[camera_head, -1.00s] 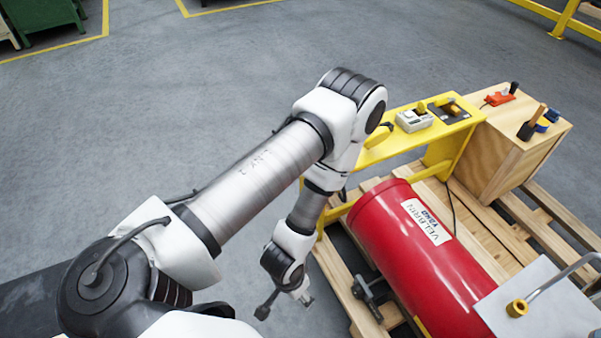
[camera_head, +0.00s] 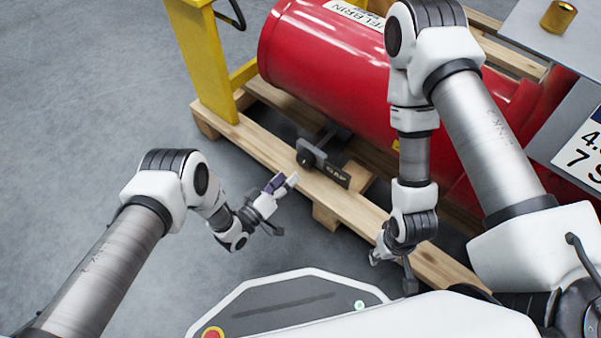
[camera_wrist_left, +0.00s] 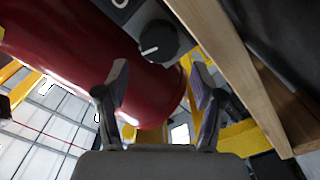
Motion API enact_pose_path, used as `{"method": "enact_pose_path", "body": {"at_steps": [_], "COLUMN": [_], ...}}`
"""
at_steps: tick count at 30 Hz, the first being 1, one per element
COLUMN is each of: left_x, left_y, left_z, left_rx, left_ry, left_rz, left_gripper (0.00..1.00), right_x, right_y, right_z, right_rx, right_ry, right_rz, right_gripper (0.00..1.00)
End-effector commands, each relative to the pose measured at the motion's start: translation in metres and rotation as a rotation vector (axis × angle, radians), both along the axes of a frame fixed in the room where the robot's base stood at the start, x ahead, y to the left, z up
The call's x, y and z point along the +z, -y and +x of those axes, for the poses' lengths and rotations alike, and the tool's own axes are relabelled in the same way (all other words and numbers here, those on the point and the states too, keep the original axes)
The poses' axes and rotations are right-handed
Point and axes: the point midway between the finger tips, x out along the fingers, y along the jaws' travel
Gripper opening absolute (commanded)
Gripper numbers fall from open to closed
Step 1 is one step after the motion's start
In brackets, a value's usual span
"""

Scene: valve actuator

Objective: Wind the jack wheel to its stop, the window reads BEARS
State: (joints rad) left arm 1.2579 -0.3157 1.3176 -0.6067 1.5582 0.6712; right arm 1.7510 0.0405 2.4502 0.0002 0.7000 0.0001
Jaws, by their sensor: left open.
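The small dark jack wheel (camera_head: 305,157) sits at the left end of a dark plate (camera_head: 336,175) low beside the pallet. The plate's visible lettering looks like GAP. In the left wrist view the wheel is a round black knob (camera_wrist_left: 158,42) with a white mark, ahead of the fingers. My left gripper (camera_head: 279,206) is open and empty, left of and below the wheel in the head view, apart from it. Its two fingers (camera_wrist_left: 160,82) frame the space before the knob. My right gripper (camera_head: 392,272) hangs in front of the pallet; its jaws are unclear.
A red cylinder (camera_head: 315,60) lies on the wooden pallet (camera_head: 270,150). A yellow frame post (camera_head: 205,70) stands at its left. A grey cabinet (camera_head: 545,40) with a brass knob (camera_head: 558,16) is at upper right. Grey floor (camera_head: 110,100) is free at left.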

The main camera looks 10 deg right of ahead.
Motion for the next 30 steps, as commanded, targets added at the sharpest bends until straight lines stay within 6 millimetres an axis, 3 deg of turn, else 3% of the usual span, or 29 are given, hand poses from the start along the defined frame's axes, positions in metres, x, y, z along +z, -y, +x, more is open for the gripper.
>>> {"method": "enact_pose_path", "body": {"at_steps": [9,19,20,23,30], "left_x": [-0.002,0.002,0.002,0.002,0.002], "left_y": [0.046,0.053,0.053,0.053,0.053], "left_z": [0.035,0.042,0.042,0.042,0.042], "left_rx": [-0.001,0.002,0.002,0.002,0.002], "left_ry": [0.002,-0.001,-0.001,-0.001,0.003], "left_rz": [0.004,0.006,0.006,0.006,0.009], "left_gripper": [0.67,0.67,0.6,0.25,0.22], "right_x": [-0.03,-0.031,-0.031,-0.031,-0.031], "right_y": [0.001,0.001,0.001,0.001,0.001], "right_z": [0.001,0.002,0.002,0.002,0.002], "right_rx": [-0.006,-0.007,-0.007,-0.007,-0.007], "right_ry": [0.004,0.005,0.005,0.005,0.005], "right_rz": [-0.001,-0.001,-0.001,-0.001,-0.001], "right_gripper": [0.4,0.4,0.4,0.4,0.4]}}
